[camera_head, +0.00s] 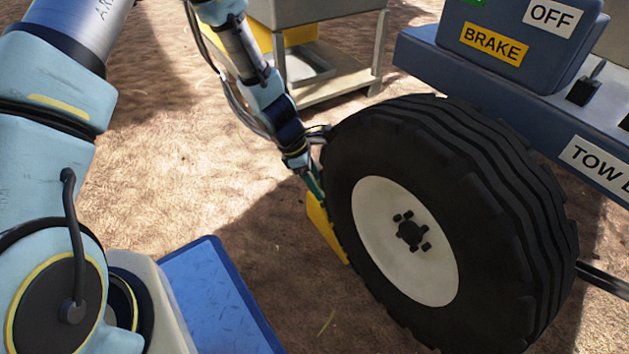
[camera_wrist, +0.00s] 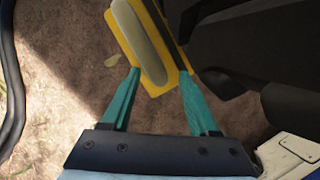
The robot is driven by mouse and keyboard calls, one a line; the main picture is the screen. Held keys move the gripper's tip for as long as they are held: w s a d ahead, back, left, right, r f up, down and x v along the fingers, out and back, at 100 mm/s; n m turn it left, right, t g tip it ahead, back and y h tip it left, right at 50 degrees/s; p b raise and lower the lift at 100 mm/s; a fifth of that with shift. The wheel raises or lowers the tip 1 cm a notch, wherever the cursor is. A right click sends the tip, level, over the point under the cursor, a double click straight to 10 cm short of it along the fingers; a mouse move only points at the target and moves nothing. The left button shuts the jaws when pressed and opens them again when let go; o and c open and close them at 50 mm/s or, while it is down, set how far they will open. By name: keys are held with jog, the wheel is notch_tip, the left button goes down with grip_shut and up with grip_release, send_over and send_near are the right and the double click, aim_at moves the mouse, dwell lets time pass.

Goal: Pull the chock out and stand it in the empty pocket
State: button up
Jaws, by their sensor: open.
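The chock is a yellow wedge (camera_head: 323,230) on the ground against the left side of the big black tyre (camera_head: 455,150). In the wrist view the chock (camera_wrist: 128,38) has a raised pale grey bar along its top and lies close beside the dark tyre tread. My gripper (camera_wrist: 160,80) has two teal fingers, spread open, with the near end of the chock between or just beyond their tips. I cannot tell whether they touch it. In the head view my gripper (camera_head: 314,184) comes down to the chock's upper end, partly hidden by the tyre.
A blue panel with OFF, BRAKE and TOW labels (camera_head: 497,45) overhangs the wheel at right. A metal stand (camera_head: 325,85) is behind. A blue flat surface (camera_head: 215,290) lies at the front. Bare ground left of the tyre is open.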

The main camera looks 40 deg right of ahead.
grip_shut()
dwell(0.4)
dwell(1.0)
